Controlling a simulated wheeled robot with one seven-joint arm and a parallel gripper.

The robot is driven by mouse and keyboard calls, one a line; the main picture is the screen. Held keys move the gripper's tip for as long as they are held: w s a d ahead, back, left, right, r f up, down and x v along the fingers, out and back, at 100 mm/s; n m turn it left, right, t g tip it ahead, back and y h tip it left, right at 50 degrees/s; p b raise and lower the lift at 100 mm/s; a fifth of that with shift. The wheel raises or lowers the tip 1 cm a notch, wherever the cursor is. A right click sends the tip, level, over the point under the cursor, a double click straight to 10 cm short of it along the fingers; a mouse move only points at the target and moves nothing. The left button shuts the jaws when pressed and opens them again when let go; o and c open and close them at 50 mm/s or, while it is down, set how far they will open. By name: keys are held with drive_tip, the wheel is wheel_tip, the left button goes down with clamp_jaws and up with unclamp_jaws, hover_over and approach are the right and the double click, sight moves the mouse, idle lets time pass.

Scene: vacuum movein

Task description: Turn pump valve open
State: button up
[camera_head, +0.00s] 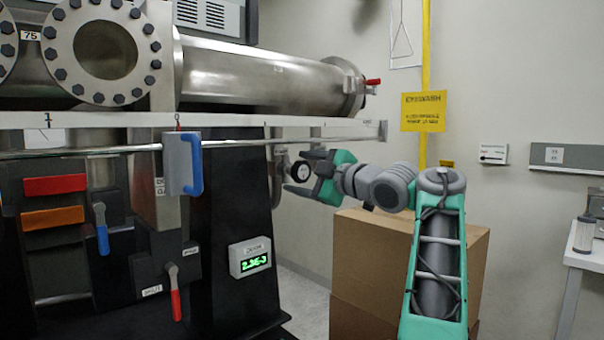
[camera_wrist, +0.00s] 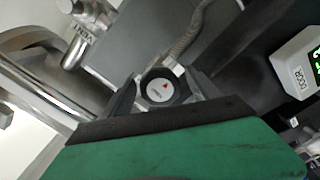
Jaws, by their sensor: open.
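A round black knob with a white face (camera_head: 300,171) sits on pipework at the right end of the machine. My gripper (camera_head: 297,173) is open, with dark fingers and a green body. In the wrist view the fingers (camera_wrist: 160,96) lie on either side of the knob. I cannot tell whether they touch it. Part of the knob's mount is hidden.
A red lever (camera_head: 175,292), a blue lever (camera_head: 102,232) and a blue-handled box (camera_head: 182,165) are on the machine to the left. A lit readout (camera_head: 250,257) is below. Cardboard boxes (camera_head: 385,255) stand beneath my arm. A rail (camera_head: 235,143) runs above the knob.

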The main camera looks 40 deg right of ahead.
drive_tip(key=shift+s, duration=0.1)
drive_tip(key=s+d, duration=0.1)
drive_tip(key=s, duration=0.6)
drive_tip(key=shift+s, duration=0.25)
drive_tip(key=shift+d, duration=0.1)
